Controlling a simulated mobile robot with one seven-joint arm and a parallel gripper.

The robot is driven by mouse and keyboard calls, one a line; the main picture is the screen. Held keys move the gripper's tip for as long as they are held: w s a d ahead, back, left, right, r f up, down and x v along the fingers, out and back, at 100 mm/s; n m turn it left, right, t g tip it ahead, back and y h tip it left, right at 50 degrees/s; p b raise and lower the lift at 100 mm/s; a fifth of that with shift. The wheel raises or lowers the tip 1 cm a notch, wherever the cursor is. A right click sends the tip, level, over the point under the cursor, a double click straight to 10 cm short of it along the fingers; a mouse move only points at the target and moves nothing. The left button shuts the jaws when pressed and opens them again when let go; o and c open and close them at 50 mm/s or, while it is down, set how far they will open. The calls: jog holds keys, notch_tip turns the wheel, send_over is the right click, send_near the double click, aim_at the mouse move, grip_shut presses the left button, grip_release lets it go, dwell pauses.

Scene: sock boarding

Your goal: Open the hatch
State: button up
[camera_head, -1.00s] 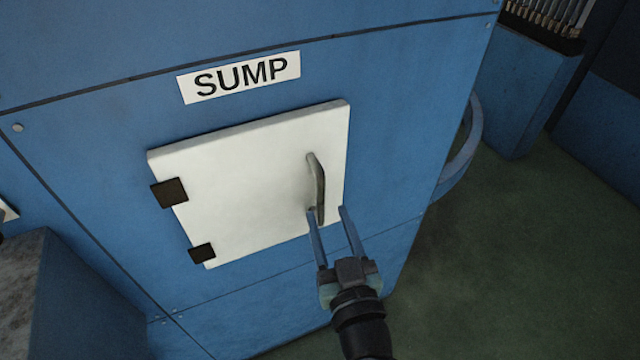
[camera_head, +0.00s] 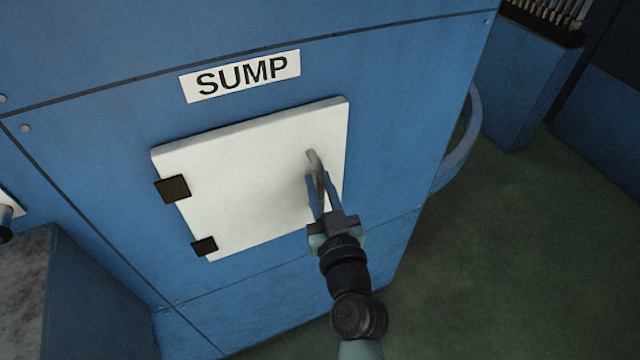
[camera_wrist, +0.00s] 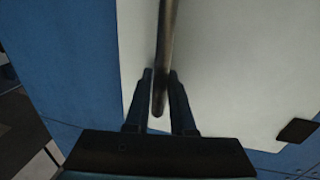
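The hatch is a white square door (camera_head: 235,185) on the blue cabinet, under a "SUMP" label (camera_head: 241,76). It looks closed, with two dark hinges (camera_head: 173,189) on its left edge. A grey bar handle (camera_head: 312,158) stands near its right edge. My gripper (camera_head: 318,180) reaches the handle from below, one blue finger on each side. In the wrist view the handle (camera_wrist: 166,35) runs between the fingertips (camera_wrist: 160,74), which look shut on its lower part. The fingers hide some of the handle in the head view.
The blue cabinet (camera_head: 90,120) fills the left and middle. A curved blue rail (camera_head: 465,145) sticks out at its right side. A grey-topped blue block (camera_head: 50,290) stands at lower left. The green floor (camera_head: 520,260) at right is clear.

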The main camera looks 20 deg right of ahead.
grip_shut()
dwell(1.1)
